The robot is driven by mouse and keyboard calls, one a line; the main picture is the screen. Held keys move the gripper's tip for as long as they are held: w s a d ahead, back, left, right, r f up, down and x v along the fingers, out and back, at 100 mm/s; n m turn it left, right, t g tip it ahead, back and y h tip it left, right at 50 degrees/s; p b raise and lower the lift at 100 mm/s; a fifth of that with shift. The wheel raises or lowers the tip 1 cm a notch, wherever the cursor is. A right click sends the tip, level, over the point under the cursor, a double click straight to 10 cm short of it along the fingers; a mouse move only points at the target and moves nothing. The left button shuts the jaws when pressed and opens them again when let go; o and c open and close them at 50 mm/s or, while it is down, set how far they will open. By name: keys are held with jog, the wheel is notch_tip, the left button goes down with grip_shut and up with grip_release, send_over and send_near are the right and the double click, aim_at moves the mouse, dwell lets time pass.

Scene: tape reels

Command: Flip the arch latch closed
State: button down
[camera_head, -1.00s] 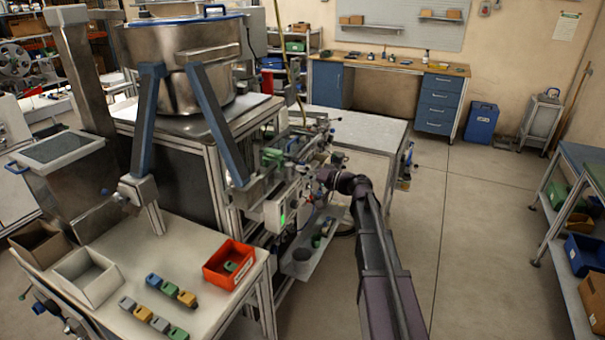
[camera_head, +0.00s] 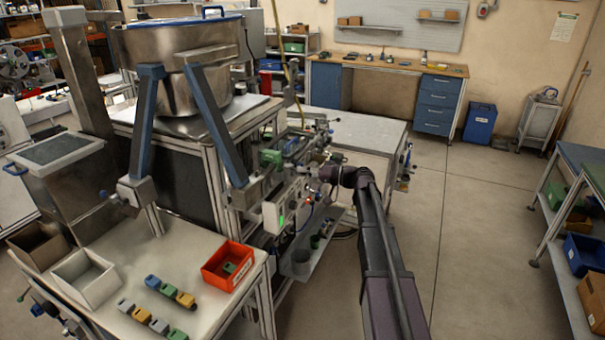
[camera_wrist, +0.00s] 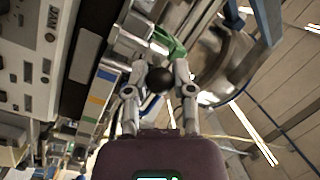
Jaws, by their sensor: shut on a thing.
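My gripper (camera_wrist: 160,70) is shut on a dark round knob (camera_wrist: 158,80), which sits between its two fingers in the wrist view. Just beyond the knob are a green curved part (camera_wrist: 166,40) and a bright metal piece (camera_wrist: 127,44). I cannot tell for certain which of these is the arch latch, or its exact angle. In the head view my gripper (camera_head: 314,172) is at the front side of the machine, small and partly lost among the fittings. The knob cannot be made out there.
A grey control box (camera_head: 278,212) with a green light is left of my gripper. A large steel pot (camera_head: 178,68) stands on the machine above. A red bin (camera_head: 228,266) sits on the near-left table. The floor (camera_head: 480,230) to the right is open.

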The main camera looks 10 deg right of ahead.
jog(key=shift+c, duration=2.2)
grip_release()
jog(key=shift+w, duration=0.1)
jog(key=shift+d, duration=0.15)
jog(key=v, duration=1.1)
jog(key=shift+d, duration=0.35)
jog(key=shift+s, duration=0.25)
